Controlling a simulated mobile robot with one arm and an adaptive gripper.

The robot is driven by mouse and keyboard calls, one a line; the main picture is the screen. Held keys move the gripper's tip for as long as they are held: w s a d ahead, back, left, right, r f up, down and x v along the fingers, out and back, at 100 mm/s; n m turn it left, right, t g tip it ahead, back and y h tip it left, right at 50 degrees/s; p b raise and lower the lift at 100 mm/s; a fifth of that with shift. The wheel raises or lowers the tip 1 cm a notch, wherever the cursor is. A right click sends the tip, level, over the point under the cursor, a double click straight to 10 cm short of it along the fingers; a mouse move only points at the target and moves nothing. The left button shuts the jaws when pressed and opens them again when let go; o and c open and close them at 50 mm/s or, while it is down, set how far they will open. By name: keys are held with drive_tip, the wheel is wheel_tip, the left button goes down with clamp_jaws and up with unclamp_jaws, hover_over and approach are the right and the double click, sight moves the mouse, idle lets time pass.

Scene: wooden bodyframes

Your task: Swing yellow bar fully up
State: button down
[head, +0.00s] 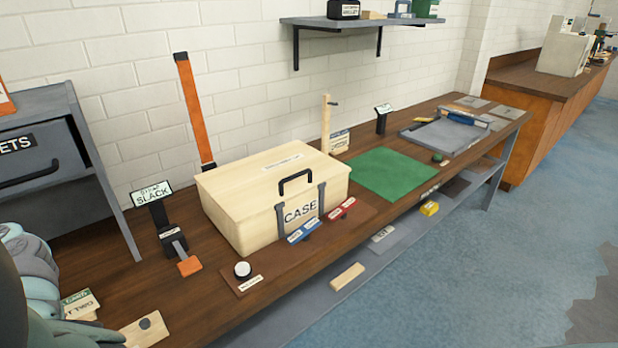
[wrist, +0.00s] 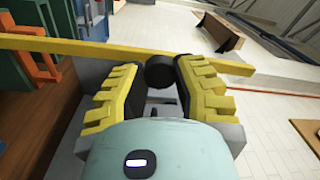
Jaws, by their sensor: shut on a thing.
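The yellow bar (wrist: 62,46) shows only in the wrist view. It runs across the picture from the left edge to right of centre, just beyond my fingers, and looks a little tilted there. My gripper (wrist: 160,75) has yellow ribbed pads, shut on a black round knob (wrist: 159,70) that sits against the bar. The join between knob and bar is partly hidden by the fingers. In the head view neither the bar nor my gripper shows; only part of my arm is at the lower left.
In the head view a long wooden bench (head: 330,240) bears a wooden case (head: 235,205), a green mat (head: 385,173) and a grey drawer unit (head: 50,160). Blue floor at right is open. In the wrist view an orange frame (wrist: 38,72) stands close at left; pale floor lies at right.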

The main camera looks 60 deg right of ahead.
drive_tip(key=c, duration=0.7)
unclamp_jaws()
drive_tip(key=shift+o, duration=0.2)
drive_tip(key=v, duration=1.2)
drive_tip(key=shift+d+f, duration=0.1)
